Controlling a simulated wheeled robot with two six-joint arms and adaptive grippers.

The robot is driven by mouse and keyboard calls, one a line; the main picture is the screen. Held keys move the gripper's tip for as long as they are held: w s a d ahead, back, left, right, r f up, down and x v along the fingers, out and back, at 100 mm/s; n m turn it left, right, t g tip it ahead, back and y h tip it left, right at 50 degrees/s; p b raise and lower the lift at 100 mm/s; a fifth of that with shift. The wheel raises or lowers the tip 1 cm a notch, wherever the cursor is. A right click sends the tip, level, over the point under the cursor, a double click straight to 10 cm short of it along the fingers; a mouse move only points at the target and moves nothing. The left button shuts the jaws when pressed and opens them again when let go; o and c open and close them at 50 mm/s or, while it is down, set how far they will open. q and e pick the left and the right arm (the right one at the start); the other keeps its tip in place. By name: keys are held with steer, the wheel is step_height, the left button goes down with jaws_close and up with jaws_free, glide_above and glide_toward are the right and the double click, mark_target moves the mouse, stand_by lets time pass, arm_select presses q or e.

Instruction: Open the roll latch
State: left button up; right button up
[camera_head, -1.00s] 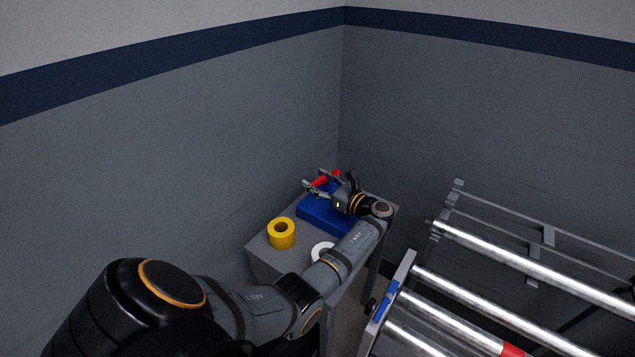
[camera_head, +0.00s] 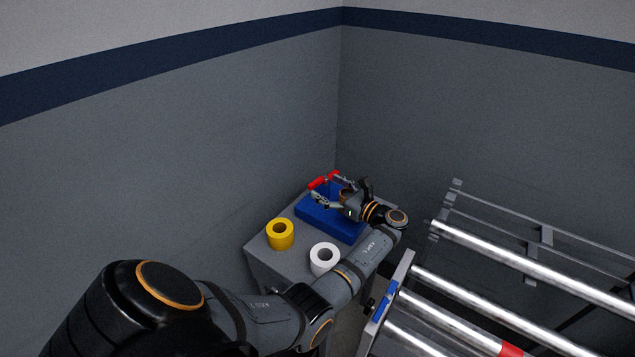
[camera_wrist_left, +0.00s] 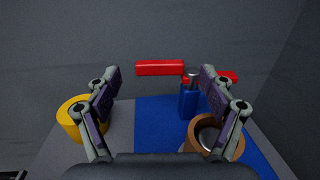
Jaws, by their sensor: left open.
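A red bar (camera_head: 318,183), which looks like the latch handle, sits above a blue base (camera_head: 308,216) on the grey stand. In the left wrist view the red bar (camera_wrist_left: 160,68) lies sideways, meeting a grey pivot (camera_wrist_left: 191,75) on a blue post (camera_wrist_left: 187,102). More red shows right of the pivot, partly behind a finger. My left gripper (camera_head: 330,192) is open and empty above the blue base. In the wrist view its fingers (camera_wrist_left: 162,88) are wide apart, the bar beyond them. A brown roll (camera_wrist_left: 226,150) is partly hidden by the right finger.
A yellow roll (camera_head: 280,234) and a white roll (camera_head: 324,258) stand on the grey stand (camera_head: 262,254). A metal roller frame (camera_head: 452,190) is at the right. Grey walls close off the corner behind.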

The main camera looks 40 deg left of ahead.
arm_select(q)
steer(key=d, duration=0.7)
steer(key=shift+d, duration=0.25)
